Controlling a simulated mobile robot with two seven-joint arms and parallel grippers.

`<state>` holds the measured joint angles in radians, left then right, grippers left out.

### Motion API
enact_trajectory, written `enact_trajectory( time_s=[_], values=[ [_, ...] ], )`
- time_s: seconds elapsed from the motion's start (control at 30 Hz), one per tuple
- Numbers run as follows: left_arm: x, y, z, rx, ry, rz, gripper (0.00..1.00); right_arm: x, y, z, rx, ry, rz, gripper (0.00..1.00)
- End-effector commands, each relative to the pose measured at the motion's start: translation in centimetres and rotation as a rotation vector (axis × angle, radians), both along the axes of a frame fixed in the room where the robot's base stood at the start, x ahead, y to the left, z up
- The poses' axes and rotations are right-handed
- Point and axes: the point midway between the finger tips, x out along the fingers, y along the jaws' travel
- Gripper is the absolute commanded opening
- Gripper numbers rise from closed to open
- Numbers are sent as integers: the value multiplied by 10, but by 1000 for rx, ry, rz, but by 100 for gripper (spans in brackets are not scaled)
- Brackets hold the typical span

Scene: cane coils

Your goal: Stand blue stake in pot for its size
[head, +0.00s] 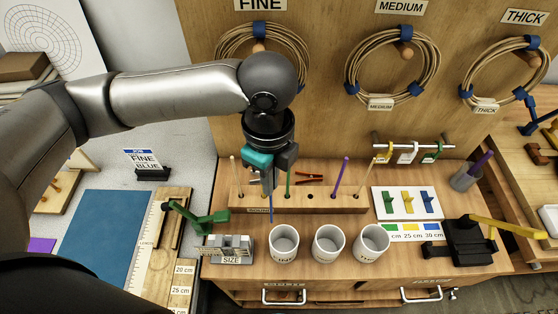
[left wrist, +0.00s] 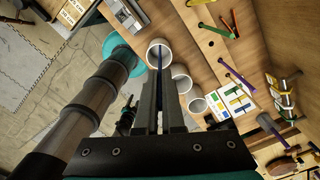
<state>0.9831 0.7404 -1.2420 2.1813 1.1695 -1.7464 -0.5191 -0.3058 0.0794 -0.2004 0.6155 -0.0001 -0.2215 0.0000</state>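My left gripper (head: 268,186) is shut on the blue stake (head: 271,208), which hangs point down below the fingers. The stake also shows between the fingers in the left wrist view (left wrist: 160,60), in line with the mouth of the left white pot (left wrist: 153,45). In the head view its lower end is just above and behind the left rim of that pot (head: 284,246). The middle pot (head: 328,246) and right pot (head: 371,246) stand beside it. Pot lettering is too small to read surely.
A wooden rack (head: 310,200) with several upright stakes stands behind the pots. A grey SIZE gauge (head: 231,250) and green lever tool (head: 205,220) are left. A job card (head: 143,160) reads FINE, BLUE. A black tool with yellow handle (head: 468,240) stands right.

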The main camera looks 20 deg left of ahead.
Motion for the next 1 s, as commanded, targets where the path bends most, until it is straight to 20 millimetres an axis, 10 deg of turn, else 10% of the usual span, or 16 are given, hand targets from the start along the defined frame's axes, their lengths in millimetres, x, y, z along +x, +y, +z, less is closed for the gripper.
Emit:
enact_trajectory(
  time_s=[0.43, 1.0],
  values=[
    [-18, -20, 35, -9, 4, -771, 0, 7, 0, 65, 1, -13, 0, 50],
    [-21, -22, 36, -10, 3, -879, 0, 8, 0, 70, 1, -14, -1, 50]
  ],
)
